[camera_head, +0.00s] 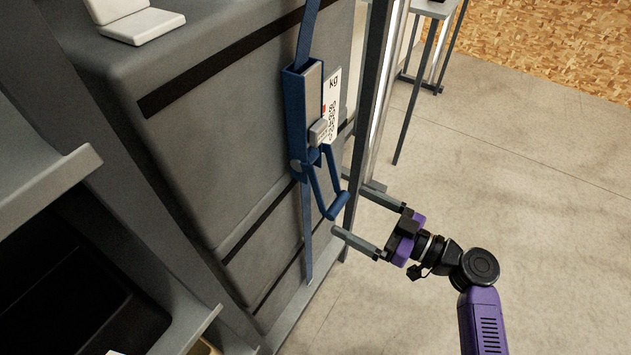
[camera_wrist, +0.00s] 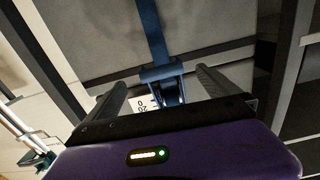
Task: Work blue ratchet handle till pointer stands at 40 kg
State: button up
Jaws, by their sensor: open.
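The blue ratchet (camera_head: 299,125) is fixed on a blue strap (camera_head: 307,235) down the front of the grey float stack. Its blue handle (camera_head: 337,205) hangs down and out at the lower end. A white kg scale (camera_head: 333,100) sits beside the ratchet, with a small red mark (camera_head: 323,108) at its edge; the pointer's reading is too small to tell. My gripper (camera_head: 352,208) is open and empty, its fingers just right of the handle, apart from it as far as I can see. In the wrist view the blue ratchet part (camera_wrist: 165,75) shows between the fingers (camera_wrist: 165,92).
A grey upright post (camera_head: 372,110) stands right of the ratchet, close to my gripper. Grey floats (camera_head: 225,140) with black bands fill the left. A thin-legged stand (camera_head: 425,75) is at the back. The concrete floor (camera_head: 520,170) at right is clear.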

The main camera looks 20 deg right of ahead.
jog(key=shift+a+n, duration=0.1)
jog(key=shift+n, duration=0.2)
jog(key=p+x, duration=0.2)
jog(key=x, duration=0.5)
jog(key=shift+w+a, duration=0.25)
jog(key=shift+a, duration=0.05)
